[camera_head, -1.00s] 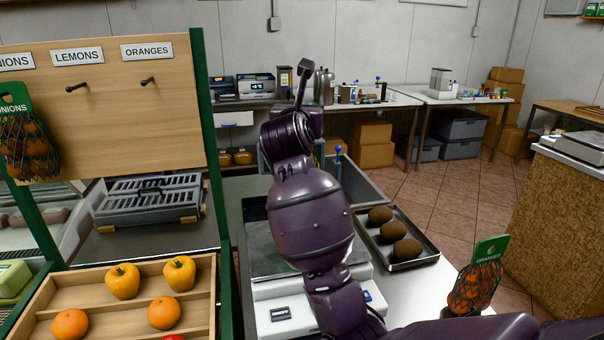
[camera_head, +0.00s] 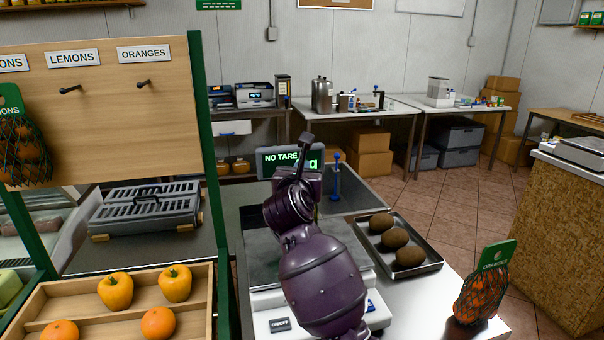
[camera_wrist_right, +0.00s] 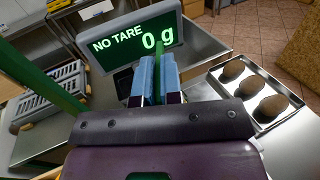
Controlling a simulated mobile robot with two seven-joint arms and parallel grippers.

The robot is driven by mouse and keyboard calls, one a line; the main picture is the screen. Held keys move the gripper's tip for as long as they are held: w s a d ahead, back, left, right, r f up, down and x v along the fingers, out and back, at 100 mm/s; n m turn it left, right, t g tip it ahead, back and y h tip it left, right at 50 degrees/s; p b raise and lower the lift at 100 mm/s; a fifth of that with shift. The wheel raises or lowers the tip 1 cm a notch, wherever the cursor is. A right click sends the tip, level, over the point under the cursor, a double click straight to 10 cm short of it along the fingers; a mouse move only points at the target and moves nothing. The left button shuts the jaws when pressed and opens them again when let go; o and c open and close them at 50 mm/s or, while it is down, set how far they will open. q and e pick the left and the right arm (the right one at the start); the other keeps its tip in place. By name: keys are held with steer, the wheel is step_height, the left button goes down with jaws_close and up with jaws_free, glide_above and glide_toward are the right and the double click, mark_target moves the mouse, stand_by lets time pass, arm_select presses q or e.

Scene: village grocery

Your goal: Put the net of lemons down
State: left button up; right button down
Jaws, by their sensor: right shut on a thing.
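My right gripper (camera_wrist_right: 157,78) has its two blue fingers shut on a thin green piece (camera_wrist_right: 158,88), seen edge-on in the right wrist view. It looks like the header card of the net of lemons; the net and lemons are hidden below the hand. In the head view my purple right arm stands over the counter scale (camera_head: 262,305) and hides the fingertips. The scale's display (camera_head: 279,160) is just beyond the hand; in the right wrist view it reads NO TARE, 0 g. My left gripper is not in view.
A metal tray with brown round items (camera_head: 396,240) lies right of the scale. A net of oranges (camera_head: 482,295) stands at the right counter edge. The produce rack (camera_head: 120,110) has a LEMONS label above an empty hook (camera_head: 70,90). Its wooden bin holds yellow peppers and oranges.

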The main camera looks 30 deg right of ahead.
stand_by(0.3)
steer(key=c, duration=1.7)
jaws_free()
steer(key=shift+f, duration=0.15)
steer(key=o, duration=0.4)
steer(key=shift+r, duration=0.2)
steer(key=shift+s+a+f, duration=0.1)
steer(key=shift+s+a, duration=0.2)
steer(key=shift+s, duration=0.05)
steer(key=v, duration=1.1)
steer(key=shift+s, duration=0.1)
